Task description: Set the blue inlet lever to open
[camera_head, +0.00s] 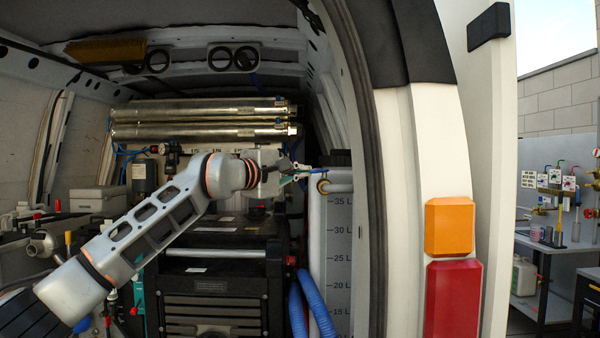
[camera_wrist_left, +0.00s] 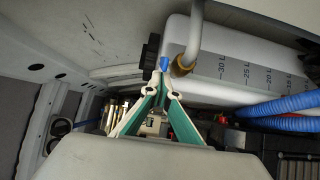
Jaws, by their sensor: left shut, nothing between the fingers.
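The blue inlet lever (camera_head: 319,171) shows as a small blue strip at the top of the white tank (camera_head: 340,265), beside a brass fitting (camera_head: 322,185). In the left wrist view the lever is a blue piece (camera_wrist_left: 164,63) just beyond my fingertips, left of the brass fitting (camera_wrist_left: 183,66). My left gripper (camera_head: 303,172) has green-sided fingers and reaches toward the lever from the left. Its fingers (camera_wrist_left: 163,76) converge to shut tips at or very near the lever; I cannot tell whether they touch. Nothing shows between them. My right gripper is not in view.
A black equipment case (camera_head: 215,300) stands below my arm, and blue hoses (camera_head: 312,300) run beside the tank. Metal membrane tubes (camera_head: 200,120) lie across the back. The van's door frame (camera_head: 410,200) closes off the right side. A workbench (camera_head: 545,242) stands outside.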

